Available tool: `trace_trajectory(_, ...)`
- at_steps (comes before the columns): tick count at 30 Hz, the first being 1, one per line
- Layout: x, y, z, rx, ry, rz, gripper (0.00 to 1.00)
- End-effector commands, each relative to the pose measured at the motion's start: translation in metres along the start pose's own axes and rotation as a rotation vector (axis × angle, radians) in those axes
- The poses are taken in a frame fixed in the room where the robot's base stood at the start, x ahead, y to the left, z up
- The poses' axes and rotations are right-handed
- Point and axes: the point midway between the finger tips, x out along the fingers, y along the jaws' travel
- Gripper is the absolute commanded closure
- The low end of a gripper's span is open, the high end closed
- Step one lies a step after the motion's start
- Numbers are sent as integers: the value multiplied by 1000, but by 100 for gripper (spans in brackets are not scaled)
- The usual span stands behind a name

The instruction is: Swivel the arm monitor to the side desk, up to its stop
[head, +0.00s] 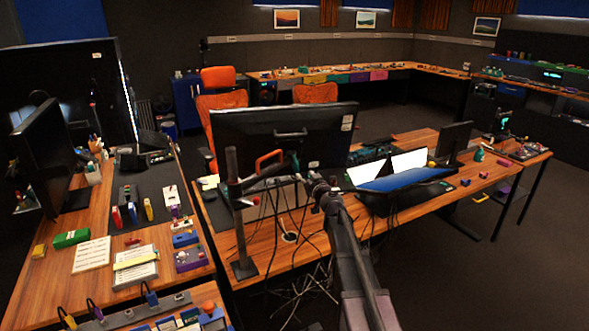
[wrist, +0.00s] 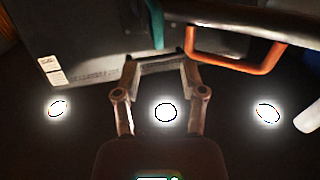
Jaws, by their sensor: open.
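The arm monitor (head: 330,122) is a large black screen seen from behind, held on an arm from a dark upright post (head: 238,215) at the desk's near edge. An orange handle (head: 268,160) sits on the arm near the monitor's back. My gripper (head: 309,178) is just below the monitor, to the right of the handle. In the wrist view my gripper (wrist: 157,62) is open and empty, its fingertips close to the monitor's back (wrist: 85,50). The orange handle (wrist: 240,65) is right of the fingers there, apart from them. Whether the fingertips touch the monitor, I cannot tell.
A desk at the left (head: 45,290) carries a monitor, boxes and papers. The middle desk (head: 280,258) has cables hanging below the monitor. A blue-lit screen (head: 405,181) and a smaller monitor (head: 455,138) stand to the right. Orange chairs (head: 315,93) are behind.

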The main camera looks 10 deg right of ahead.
Motion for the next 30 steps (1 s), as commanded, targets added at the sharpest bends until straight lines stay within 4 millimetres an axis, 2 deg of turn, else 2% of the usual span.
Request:
trace_trajectory(1,12,1,0,0,0,-1,46)
trace_trajectory(3,22,1,0,0,0,0,46)
trace_trajectory(12,60,1,0,0,0,0,46)
trace_trajectory(18,70,1,0,0,0,1,46)
trace_trajectory(28,70,1,0,0,0,1,46)
trace_trajectory(29,70,1,0,0,0,1,49)
trace_trajectory(30,70,1,0,0,0,1,61)
